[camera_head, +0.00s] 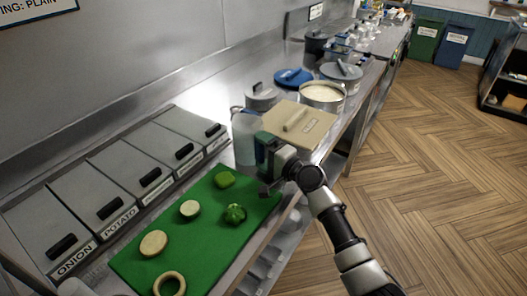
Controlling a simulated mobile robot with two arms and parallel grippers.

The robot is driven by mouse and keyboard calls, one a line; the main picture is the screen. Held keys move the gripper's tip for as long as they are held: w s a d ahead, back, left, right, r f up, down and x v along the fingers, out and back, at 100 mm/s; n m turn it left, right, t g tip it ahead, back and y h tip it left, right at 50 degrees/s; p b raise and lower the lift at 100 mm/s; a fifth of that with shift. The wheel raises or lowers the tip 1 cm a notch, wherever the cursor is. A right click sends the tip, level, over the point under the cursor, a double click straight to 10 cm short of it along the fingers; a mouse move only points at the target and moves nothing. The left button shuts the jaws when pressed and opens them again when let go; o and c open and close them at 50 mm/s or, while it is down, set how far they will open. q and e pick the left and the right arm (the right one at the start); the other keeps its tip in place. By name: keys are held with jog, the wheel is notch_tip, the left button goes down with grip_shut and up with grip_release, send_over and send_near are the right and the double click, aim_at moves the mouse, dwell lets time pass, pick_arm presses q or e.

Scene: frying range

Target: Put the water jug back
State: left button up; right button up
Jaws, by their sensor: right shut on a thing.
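The water jug (244,138) is a pale, translucent vessel at the back right corner of the green board, upright as far as I can see. My right gripper (268,166) is at the jug's right side and shut on it. The gripper and a teal part beside it hide the jug's right side, so the exact grip and whether its base touches the counter cannot be told. My left gripper is not in view.
The green cutting board (206,238) carries several vegetable pieces. Lidded bins (120,178) line the wall to the left. A beige-lidded container (312,124) stands close behind my right gripper. A pot of pale contents (322,94) and a blue lid (294,77) lie farther back.

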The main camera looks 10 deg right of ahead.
jog(key=o, duration=1.2)
jog(key=shift+f, duration=0.15)
jog(key=shift+c, duration=0.2)
jog(key=shift+r, duration=0.3)
jog(key=v, duration=1)
jog(key=shift+s+d+f+b, duration=0.2)
jog(key=shift+s+d+b, duration=0.05)
jog(key=shift+s+b, duration=0.1)
jog(key=shift+s+d+r, duration=0.1)
jog(key=shift+s+d, duration=0.25)
jog(key=shift+s, duration=0.2)
